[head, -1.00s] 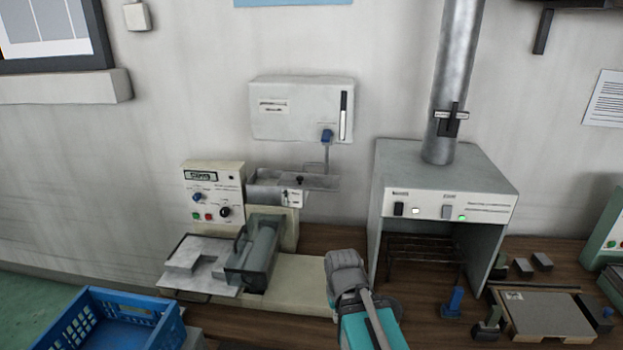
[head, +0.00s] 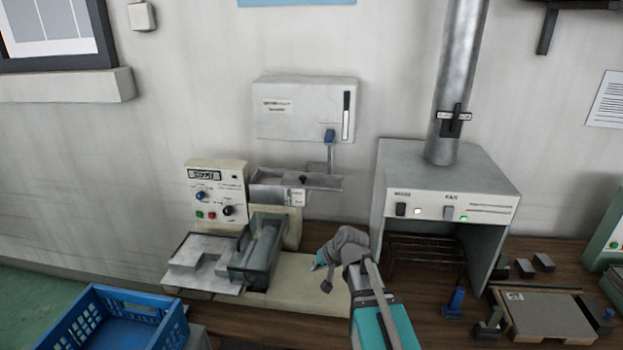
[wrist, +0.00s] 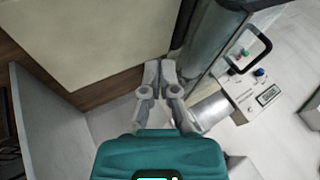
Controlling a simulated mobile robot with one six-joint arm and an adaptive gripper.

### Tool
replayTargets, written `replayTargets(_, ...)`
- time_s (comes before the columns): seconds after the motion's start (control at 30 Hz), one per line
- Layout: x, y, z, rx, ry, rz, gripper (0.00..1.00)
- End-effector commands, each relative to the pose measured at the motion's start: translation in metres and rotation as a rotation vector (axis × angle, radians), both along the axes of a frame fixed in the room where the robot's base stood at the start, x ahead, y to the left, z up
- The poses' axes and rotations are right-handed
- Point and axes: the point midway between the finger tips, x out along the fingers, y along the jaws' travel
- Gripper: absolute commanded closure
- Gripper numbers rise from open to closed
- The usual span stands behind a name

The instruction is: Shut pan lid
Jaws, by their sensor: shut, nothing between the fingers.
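A grey metal pan-like part (head: 262,250) with a dark frame and handle sits on the beige machine (head: 310,280) at left centre. I cannot tell which piece of it is the lid or how far open it is. In the wrist view, its grey side and dark handle (wrist: 262,48) show at the upper right. My gripper (wrist: 161,68) is shut and empty, its grey fingers together beside the pan. In the head view, my gripper (head: 326,284) is over the right part of the beige base, apart from the pan, partly hidden behind my wrist.
A control panel (head: 217,190) and a shallow metal tray (head: 325,182) stand behind the pan. A flat grey plate (head: 205,258) lies left of it. A grey hood (head: 445,165) stands close on the right. A blue crate (head: 130,318) is at front left.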

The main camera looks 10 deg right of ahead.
Motion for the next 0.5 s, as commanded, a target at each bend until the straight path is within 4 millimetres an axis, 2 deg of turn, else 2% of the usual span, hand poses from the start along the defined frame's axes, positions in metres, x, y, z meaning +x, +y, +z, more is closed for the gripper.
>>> replayTargets(0.03, 0.024, -0.002, 0.012, 0.062, -0.047, -0.042, 1.00)
replayTargets(0.2, 0.086, -0.015, 0.054, 0.288, -0.208, -0.207, 1.00)
replayTargets(0.4, 0.147, -0.052, 0.102, 0.534, -0.364, -0.426, 1.00)
replayTargets(0.5, 0.167, -0.072, 0.120, 0.629, -0.419, -0.523, 1.00)
